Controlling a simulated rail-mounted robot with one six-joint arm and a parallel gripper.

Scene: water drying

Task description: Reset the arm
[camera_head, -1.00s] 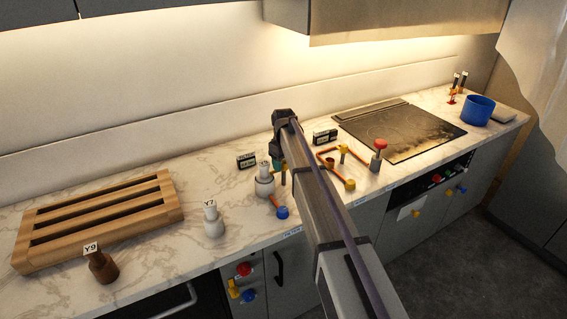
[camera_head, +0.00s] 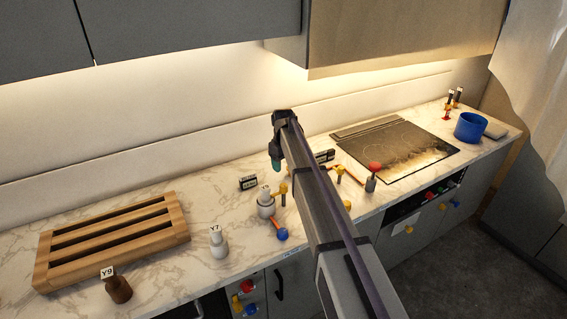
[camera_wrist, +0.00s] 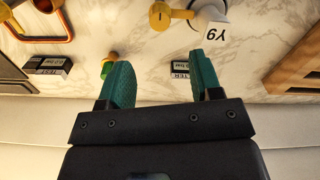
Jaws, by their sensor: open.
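My gripper (camera_head: 275,163) is at the end of my raised arm, above the back of the marble counter (camera_head: 190,275) and in front of the wall. In the wrist view my gripper (camera_wrist: 158,72) has two teal fingers spread wide apart, with nothing between them. A white bottle (camera_head: 265,207) stands on the counter below my gripper; it also shows in the wrist view (camera_wrist: 207,14), partly cut off. My arm hides part of the counter's middle.
A wooden rack (camera_head: 160,240), a brown bottle (camera_head: 120,291) and a white bottle labelled Y7 (camera_head: 218,246) stand left. A dark cooktop (camera_head: 400,148) and a blue pot (camera_head: 471,127) are right. Wall cabinets (camera_head: 190,18) hang above.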

